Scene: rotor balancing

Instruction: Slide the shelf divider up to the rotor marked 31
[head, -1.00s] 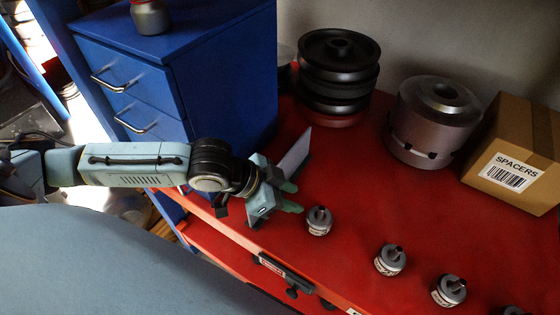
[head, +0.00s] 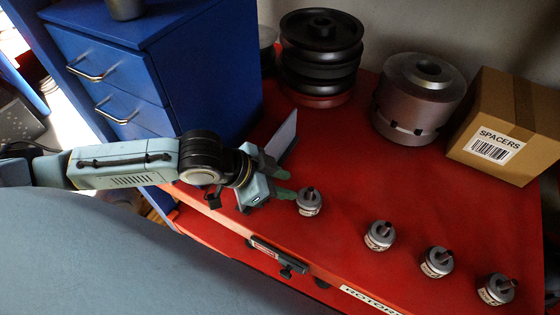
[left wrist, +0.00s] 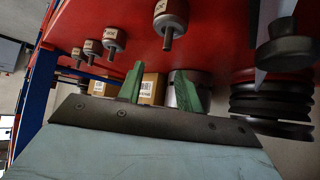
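The shelf divider (head: 283,137) is a thin grey upright plate on the red shelf, just behind my left gripper. My left gripper (head: 287,184) is open, its two green fingers apart with nothing visible between them; they also show apart in the left wrist view (left wrist: 159,88). Whether it touches the divider I cannot tell. Small silver rotors with dark shafts stand in a row along the shelf: the nearest rotor (head: 309,202) beside my fingertips, then a second (head: 379,236), a third (head: 436,262) and a fourth (head: 496,289). Their numbers are too small to read surely. My right gripper is not in view.
A stack of black flanged wheels (head: 321,60), a large grey cylinder (head: 418,95) and a SPACERS box (head: 512,125) stand at the back. A blue drawer cabinet (head: 150,75) borders the shelf on the left. The red surface (head: 350,180) between is clear.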

